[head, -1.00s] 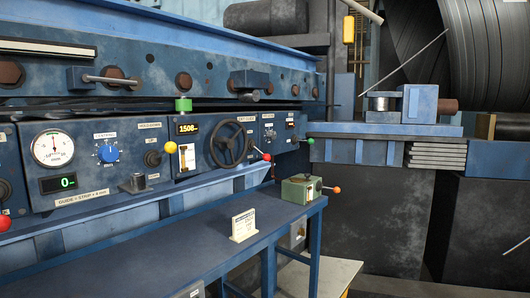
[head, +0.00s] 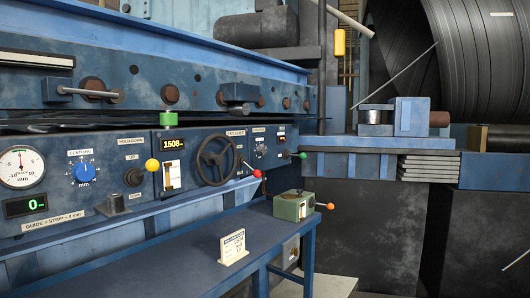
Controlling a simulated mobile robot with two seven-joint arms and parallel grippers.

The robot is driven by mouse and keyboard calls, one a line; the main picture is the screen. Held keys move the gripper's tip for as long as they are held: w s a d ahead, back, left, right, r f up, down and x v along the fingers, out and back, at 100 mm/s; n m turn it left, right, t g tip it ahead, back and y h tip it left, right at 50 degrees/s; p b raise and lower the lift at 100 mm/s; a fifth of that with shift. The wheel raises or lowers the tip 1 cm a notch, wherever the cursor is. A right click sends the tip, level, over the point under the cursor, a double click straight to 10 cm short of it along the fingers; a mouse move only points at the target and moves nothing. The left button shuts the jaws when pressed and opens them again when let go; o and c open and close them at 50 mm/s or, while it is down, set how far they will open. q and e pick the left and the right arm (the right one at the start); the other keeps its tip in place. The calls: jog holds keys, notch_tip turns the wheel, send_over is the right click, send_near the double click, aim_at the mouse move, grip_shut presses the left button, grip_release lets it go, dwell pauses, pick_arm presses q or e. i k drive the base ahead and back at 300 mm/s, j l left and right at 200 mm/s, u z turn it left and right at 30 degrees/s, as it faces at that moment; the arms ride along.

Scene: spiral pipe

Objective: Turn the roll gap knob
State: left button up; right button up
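The blue control panel (head: 110,160) runs along the left and middle of the head view. A blue round knob (head: 83,173) labelled "CENTRING", marked in mm, sits beside a white dial gauge (head: 20,167). A small dark knob (head: 260,150) sits right of the black handwheel (head: 214,160), below a small label too small to read. I cannot tell from the labels which control is the roll gap knob. Neither of my grippers is in view.
A blue bench (head: 180,265) stands in front of the panel, carrying a white card (head: 233,248) and a green box (head: 292,205) with an orange-knobbed lever. Yellow (head: 152,165), red (head: 257,173) and green (head: 303,155) lever balls stick out from the panel.

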aim_at(261, 150)
jog(key=i+u, duration=0.1)
jog(key=u, duration=0.25)
jog(key=i+l+u, duration=0.1)
jog(key=u, duration=0.3)
jog(key=l+u, duration=0.1)
jog(key=u, duration=0.25)
jog(key=i+l+u, duration=0.3)
jog(key=l, duration=0.25)
jog(key=i+l+u, duration=0.15)
jog(key=k+l, duration=0.05)
jog(key=l, duration=0.05)
